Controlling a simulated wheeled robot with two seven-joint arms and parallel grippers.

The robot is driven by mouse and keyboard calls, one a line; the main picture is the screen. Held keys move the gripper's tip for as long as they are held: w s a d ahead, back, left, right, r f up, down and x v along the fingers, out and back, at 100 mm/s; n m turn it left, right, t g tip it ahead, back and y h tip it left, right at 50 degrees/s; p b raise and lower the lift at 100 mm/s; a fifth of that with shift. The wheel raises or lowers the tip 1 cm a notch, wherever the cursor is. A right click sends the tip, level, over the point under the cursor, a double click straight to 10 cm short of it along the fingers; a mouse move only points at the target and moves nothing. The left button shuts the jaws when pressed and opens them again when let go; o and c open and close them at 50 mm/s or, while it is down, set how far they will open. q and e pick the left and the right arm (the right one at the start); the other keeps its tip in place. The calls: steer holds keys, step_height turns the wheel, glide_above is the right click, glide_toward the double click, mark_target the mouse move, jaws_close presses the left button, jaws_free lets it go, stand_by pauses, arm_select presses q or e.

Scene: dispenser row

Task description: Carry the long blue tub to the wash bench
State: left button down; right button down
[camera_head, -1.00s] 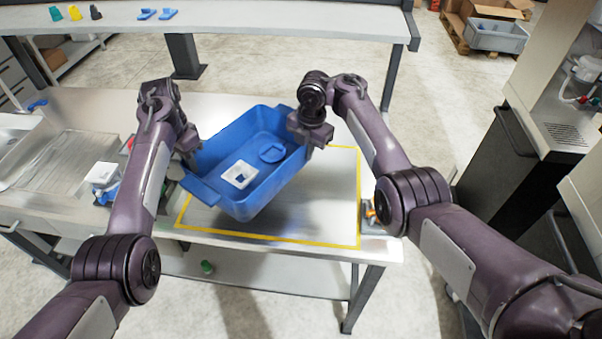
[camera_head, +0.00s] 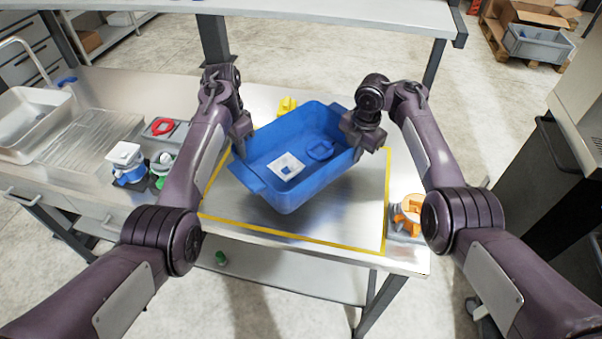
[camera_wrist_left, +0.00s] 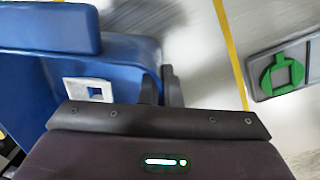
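The long blue tub (camera_head: 292,192) is between my two grippers over the yellow-outlined area of the metal bench (camera_head: 335,222). I cannot tell whether its underside touches the bench.
A sink (camera_head: 35,122) is at the bench's left. White-and-blue (camera_head: 127,162), green (camera_head: 162,165) and red (camera_head: 162,126) items stand left of the outline. An orange-and-white item (camera_head: 408,213) stands to its right, and a yellow item (camera_head: 287,105) behind the tub.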

arm_select(q)
steer(key=shift+s+r, duration=0.1)
arm_select(e)
steer(key=shift+s, duration=0.1)
arm_select(q)
steer(key=shift+f+b, duration=0.3)
arm_select(e)
steer(key=shift+f, duration=0.2)
